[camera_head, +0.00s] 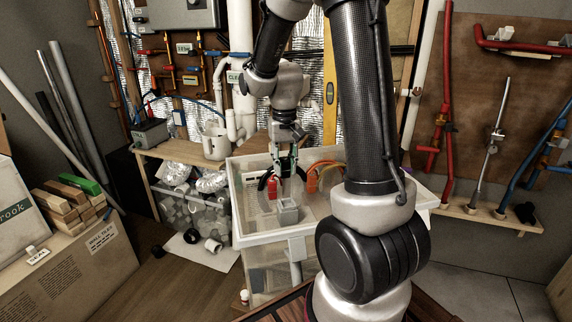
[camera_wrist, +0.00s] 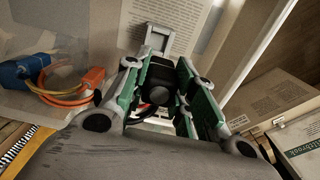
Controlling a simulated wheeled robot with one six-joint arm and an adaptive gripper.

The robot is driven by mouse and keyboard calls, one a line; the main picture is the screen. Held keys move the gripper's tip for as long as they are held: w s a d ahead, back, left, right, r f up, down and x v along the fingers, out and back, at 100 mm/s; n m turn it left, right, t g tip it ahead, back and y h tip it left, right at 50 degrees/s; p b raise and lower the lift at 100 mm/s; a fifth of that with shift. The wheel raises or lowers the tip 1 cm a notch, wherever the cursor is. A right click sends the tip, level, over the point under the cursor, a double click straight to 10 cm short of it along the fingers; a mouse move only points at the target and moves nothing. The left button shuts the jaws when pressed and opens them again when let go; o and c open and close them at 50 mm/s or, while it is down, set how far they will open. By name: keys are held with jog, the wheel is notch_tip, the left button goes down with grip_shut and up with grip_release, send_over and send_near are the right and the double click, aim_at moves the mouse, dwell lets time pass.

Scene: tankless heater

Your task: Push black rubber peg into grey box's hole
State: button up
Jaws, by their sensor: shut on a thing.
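My gripper (camera_head: 287,168) hangs over the white-rimmed bin (camera_head: 250,240) in the head view. In the wrist view its green-padded fingers (camera_wrist: 160,88) are shut on a black peg (camera_wrist: 160,72), which sits between them. A small light-grey box (camera_head: 288,212) stands in the bin, below and slightly nearer than my gripper. What looks like the same grey box (camera_wrist: 156,38) shows just beyond the peg in the wrist view. The peg appears apart from the box. The box's hole and the peg's far end cannot be made out clearly.
A red object (camera_head: 272,188) lies in the bin left of the grey box. Orange hoses (camera_head: 322,175) lie at right, also seen in the wrist view (camera_wrist: 70,92). A clear tub of fittings (camera_head: 190,205) stands left of the bin. The bin walls rise around the box.

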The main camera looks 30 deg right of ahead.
jog(key=shift+s+d+f, duration=0.1)
jog(key=shift+s+d, duration=0.1)
jog(key=shift+s, duration=0.25)
send_near(287, 209)
jog(key=shift+w+d+f, duration=0.25)
jog(key=shift+w+d, duration=0.1)
jog(key=shift+w, duration=0.15)
jog(key=shift+w+d+f, duration=0.25)
jog(key=shift+w+d, duration=0.1)
jog(key=shift+w, duration=0.15)
jog(key=shift+f, duration=0.15)
jog(key=shift+f, duration=1.55)
jog(key=shift+f, duration=1)
dwell(0.6)
jog(key=o, duration=1)
